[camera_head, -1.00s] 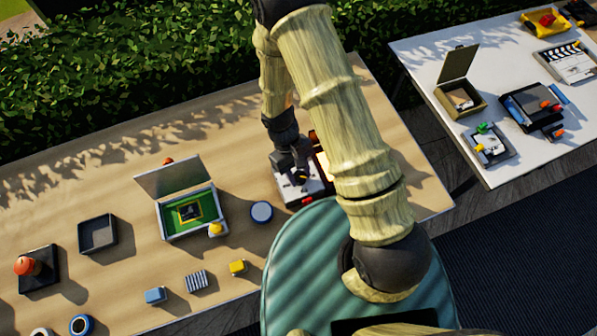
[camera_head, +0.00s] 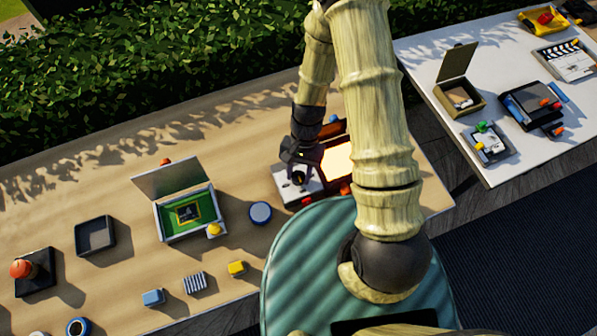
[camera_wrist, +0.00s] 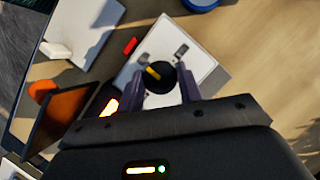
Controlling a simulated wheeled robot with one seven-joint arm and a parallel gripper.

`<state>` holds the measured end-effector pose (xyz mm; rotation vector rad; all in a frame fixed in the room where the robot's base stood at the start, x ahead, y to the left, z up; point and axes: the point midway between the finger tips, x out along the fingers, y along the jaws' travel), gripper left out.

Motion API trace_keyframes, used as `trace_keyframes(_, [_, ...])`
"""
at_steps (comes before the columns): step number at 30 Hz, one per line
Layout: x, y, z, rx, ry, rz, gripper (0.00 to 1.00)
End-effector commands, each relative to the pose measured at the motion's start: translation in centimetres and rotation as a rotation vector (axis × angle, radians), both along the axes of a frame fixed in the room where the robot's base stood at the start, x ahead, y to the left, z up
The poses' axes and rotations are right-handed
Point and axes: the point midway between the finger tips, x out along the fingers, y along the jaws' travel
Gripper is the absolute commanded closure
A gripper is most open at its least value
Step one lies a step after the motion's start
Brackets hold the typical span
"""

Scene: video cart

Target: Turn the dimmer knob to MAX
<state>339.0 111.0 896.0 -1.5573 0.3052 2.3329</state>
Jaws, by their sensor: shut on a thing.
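The dimmer knob (camera_wrist: 161,77) is round and black with a yellow pointer stripe, on a white plate (camera_wrist: 203,62) in the wrist view. The stripe lies toward the upper left of the picture. My gripper (camera_wrist: 163,86) has one finger on each side of the knob and is shut on it. In the head view my gripper (camera_head: 299,165) reaches down over the white dimmer box (camera_head: 285,190), with the knob mostly hidden beneath it. A panel (camera_head: 338,160) beside the box glows bright cream-orange. No MAX lettering can be read.
A green-lined box with a raised lid (camera_head: 190,212) and a blue-rimmed round disc (camera_head: 261,212) stand left of the dimmer. A black tray (camera_head: 95,235) and small blocks lie farther left. A white table (camera_head: 430,60) with other props stands at right.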

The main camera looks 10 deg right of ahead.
Motion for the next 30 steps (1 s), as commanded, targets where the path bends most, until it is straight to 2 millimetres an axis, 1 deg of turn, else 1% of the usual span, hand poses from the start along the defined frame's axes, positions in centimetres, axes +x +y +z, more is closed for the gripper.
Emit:
trace_keyframes(6, [0.12, -0.09, -0.01, 0.001, -0.005, -0.183, 0.87])
trace_keyframes(13, [0.07, -0.10, 0.02, 0.001, -0.004, -0.306, 0.87])
trace_keyframes(19, [0.08, -0.11, 0.05, 0.001, -0.005, -0.351, 0.87])
trace_keyframes(30, [0.08, -0.10, 0.06, 0.000, -0.005, -0.357, 0.87])
